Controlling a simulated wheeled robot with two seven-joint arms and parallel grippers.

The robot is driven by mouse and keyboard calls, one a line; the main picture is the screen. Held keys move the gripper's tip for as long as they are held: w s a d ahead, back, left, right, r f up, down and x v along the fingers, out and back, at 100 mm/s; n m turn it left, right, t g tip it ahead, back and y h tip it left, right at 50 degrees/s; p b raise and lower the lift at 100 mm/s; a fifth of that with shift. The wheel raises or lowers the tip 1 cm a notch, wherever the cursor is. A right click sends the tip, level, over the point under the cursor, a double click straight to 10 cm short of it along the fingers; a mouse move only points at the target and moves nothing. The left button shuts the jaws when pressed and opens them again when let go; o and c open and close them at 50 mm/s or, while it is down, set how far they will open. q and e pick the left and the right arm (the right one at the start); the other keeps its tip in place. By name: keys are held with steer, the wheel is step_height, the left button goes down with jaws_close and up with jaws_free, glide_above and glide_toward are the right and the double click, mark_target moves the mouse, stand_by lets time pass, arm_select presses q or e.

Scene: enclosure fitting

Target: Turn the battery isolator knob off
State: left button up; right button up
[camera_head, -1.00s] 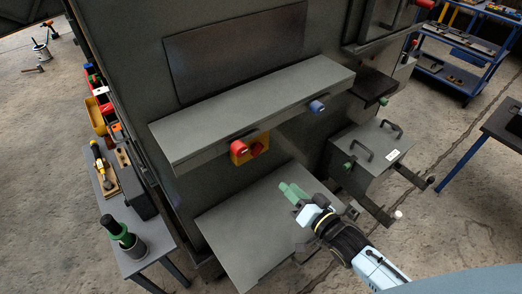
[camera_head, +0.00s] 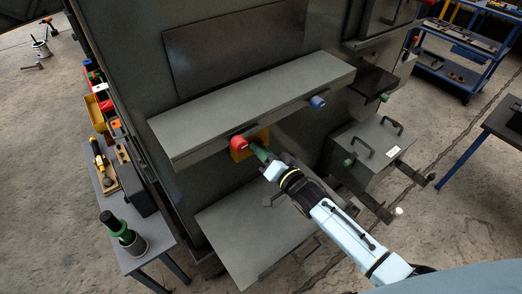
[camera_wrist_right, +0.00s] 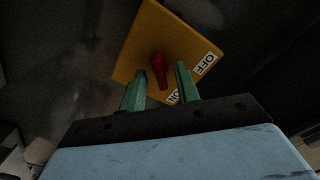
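The battery isolator is a yellow plate (camera_wrist_right: 160,40) with a red knob (camera_wrist_right: 158,70) and white OFF and ON labels on its right side in the right wrist view. Contact with the knob cannot be told. In the head view the right gripper (camera_head: 262,154) is close to the plate. My left gripper is not in view.
The grey ledge (camera_head: 255,103) overhangs the isolator, with a red button (camera_head: 239,144) and a blue button (camera_head: 317,102) on its front. A grey shelf (camera_head: 240,235) lies below. A grey box with handles (camera_head: 368,148) stands to the right.

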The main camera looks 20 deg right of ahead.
steer(key=shift+w+a, duration=0.15)
steer(key=shift+w, duration=0.15)
steer(key=shift+c, duration=0.4)
jaws_close()
steer(key=shift+n, duration=0.3)
steer(key=n, duration=1.7)
steer(key=shift+p, duration=0.3)
steer(key=shift+n, duration=0.3)
